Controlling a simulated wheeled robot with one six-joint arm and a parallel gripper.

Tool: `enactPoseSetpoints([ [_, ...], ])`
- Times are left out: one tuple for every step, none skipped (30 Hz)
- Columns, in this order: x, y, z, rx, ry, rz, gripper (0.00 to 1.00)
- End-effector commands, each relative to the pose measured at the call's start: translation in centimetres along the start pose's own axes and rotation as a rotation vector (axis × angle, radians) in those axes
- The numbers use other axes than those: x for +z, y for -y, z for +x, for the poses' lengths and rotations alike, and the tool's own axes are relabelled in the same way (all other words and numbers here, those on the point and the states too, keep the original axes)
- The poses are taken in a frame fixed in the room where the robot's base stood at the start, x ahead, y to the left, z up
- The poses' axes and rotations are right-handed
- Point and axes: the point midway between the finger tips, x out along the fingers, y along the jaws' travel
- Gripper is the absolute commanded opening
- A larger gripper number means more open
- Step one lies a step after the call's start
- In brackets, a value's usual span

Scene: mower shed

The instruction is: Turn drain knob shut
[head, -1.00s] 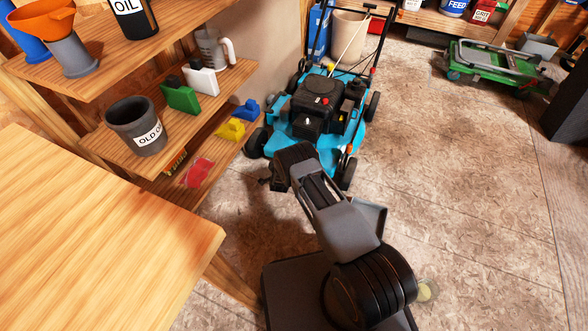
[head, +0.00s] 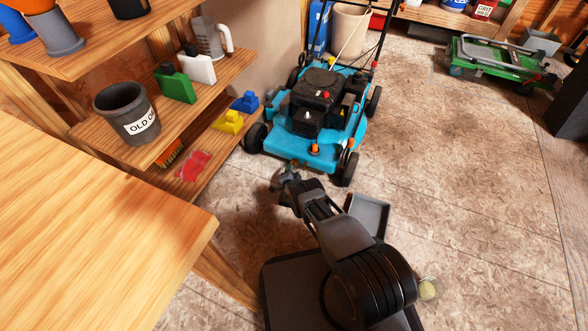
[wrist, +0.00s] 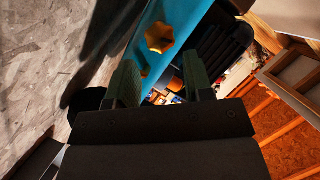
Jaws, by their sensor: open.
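The blue mower (head: 331,135) stands beyond my arm in the head view, with an orange knob (head: 314,149) low on its front. In the wrist view, a yellow-orange star-shaped knob (wrist: 160,37) sits on the blue mower body (wrist: 184,22). A second yellow piece (wrist: 145,71) shows partly behind the left finger. I cannot tell for sure which is the drain knob. My gripper (head: 284,178) is low in front of the mower in the head view. In the wrist view my gripper (wrist: 160,82) is open and empty, with the star knob beyond its fingertips.
A grey tray (head: 369,213) lies on the floor right of my arm. A wooden bench (head: 95,235) and shelves with an "OLD O..." bucket (head: 126,112) stand at left. A green machine (head: 495,62) is at far right.

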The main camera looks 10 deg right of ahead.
Motion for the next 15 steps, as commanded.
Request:
enactPoseSetpoints([
  [0.3, -0.6, 1.2, -0.002, -0.004, 0.003, 0.47],
  [0.4, -0.6, 1.7, -0.001, -0.003, 0.003, 0.47],
  [0.4, -0.5, 2.4, -0.001, -0.003, 0.002, 0.47],
  [0.3, -0.5, 2.8, -0.001, -0.002, 0.002, 0.47],
  [0.3, -0.5, 3.2, -0.002, -0.003, 0.002, 0.47],
  [0.3, -0.4, 3.7, -0.001, -0.002, 0.001, 0.47],
  [0.2, -0.4, 4.0, -0.001, -0.002, 0.001, 0.47],
  [0.2, -0.4, 4.3, 0.000, -0.002, 0.001, 0.47],
  [0.2, -0.3, 4.6, 0.000, -0.001, 0.002, 0.47],
  [0.2, -0.3, 4.8, 0.000, -0.002, 0.001, 0.47],
  [0.2, -0.3, 5.0, 0.000, -0.002, 0.001, 0.47],
  [0.1, -0.2, 5.2, 0.000, -0.001, 0.000, 0.47],
  [0.1, -0.2, 5.4, 0.001, 0.000, 0.001, 0.47],
  [0.1, -0.2, 5.5, 0.000, 0.000, 0.001, 0.47],
  [0.1, -0.1, 5.6, 0.000, 0.000, 0.001, 0.47],
])
